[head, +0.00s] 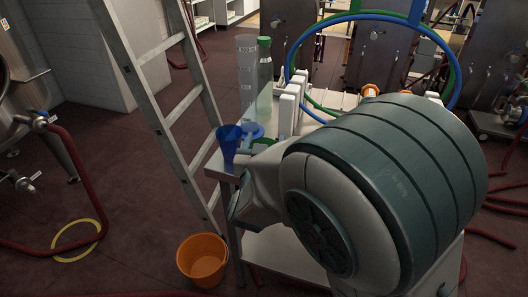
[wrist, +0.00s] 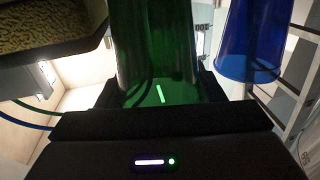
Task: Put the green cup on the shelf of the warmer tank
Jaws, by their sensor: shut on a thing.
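The green cup (wrist: 158,45) stands between the jaws of my gripper (wrist: 160,92) in the wrist view. The jaws are shut on it, and its upper part runs out of the picture. In the head view my own arm hides most of the gripper, and only a small green patch (head: 264,142) shows at table height, probably the cup. A steel tank (head: 14,75) stands at the far left of the head view.
A blue cup (head: 229,140) stands near the table's left end, close to my gripper; it also shows in the wrist view (wrist: 250,40). A green-capped bottle (head: 264,68) stands behind. A ladder (head: 165,100), an orange bucket (head: 202,260) and a red hose (head: 85,180) occupy the left floor.

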